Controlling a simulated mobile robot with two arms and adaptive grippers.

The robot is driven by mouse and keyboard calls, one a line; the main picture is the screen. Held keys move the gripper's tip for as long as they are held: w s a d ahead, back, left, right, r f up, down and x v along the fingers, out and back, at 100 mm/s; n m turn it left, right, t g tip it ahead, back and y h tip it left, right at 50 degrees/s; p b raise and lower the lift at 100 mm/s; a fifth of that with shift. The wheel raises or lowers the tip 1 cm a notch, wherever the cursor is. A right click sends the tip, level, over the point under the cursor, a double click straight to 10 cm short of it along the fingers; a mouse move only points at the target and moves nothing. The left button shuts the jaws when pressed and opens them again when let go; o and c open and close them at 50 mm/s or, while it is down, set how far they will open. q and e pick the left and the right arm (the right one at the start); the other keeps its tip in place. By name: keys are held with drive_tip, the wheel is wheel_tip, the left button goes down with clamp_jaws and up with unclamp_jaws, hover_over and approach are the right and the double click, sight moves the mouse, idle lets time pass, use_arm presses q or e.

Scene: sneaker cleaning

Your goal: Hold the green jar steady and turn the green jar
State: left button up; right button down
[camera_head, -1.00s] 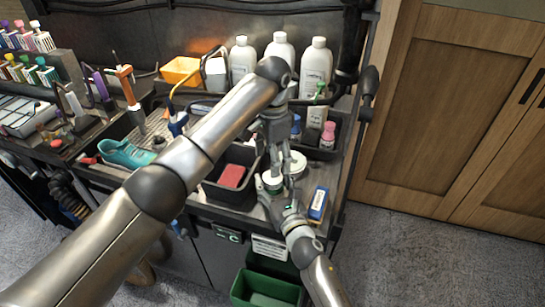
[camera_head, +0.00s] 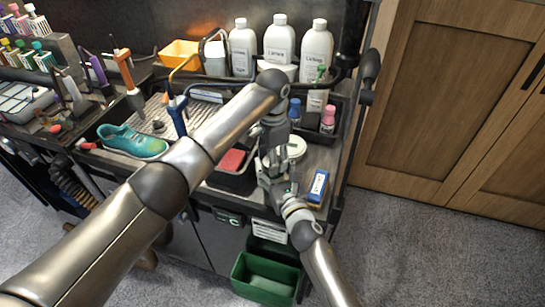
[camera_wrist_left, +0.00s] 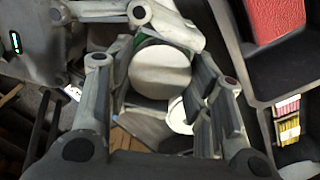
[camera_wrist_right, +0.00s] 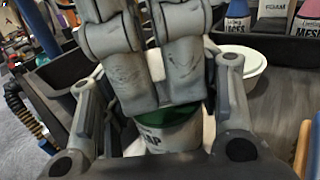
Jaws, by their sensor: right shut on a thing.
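The green jar has a pale round lid (camera_wrist_left: 160,70) with a green rim in the left wrist view. In the right wrist view its labelled white side and green band (camera_wrist_right: 172,132) show between the fingers of my right gripper (camera_wrist_right: 158,110). My right gripper (camera_head: 268,172) is shut on the jar from the front in the head view. My left gripper (camera_wrist_left: 155,100) points down over the jar, its fingers apart on both sides of the lid. In the head view my grippers largely hide the jar.
A second white round container (camera_head: 295,148) stands close behind the jar. A black bin with a red block (camera_head: 232,160) is to the left, and a blue-and-white box (camera_head: 318,185) to the right. White bottles (camera_head: 279,45) stand at the back. A teal sneaker (camera_head: 132,142) lies further left.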

use_arm(q)
drive_tip(key=c, duration=0.5)
drive_tip(key=o, duration=1.2)
drive_tip(key=shift+c, duration=0.2)
drive_tip(key=shift+r, duration=2.25)
use_arm(e)
drive_tip(key=shift+c, duration=2)
unclamp_jaws()
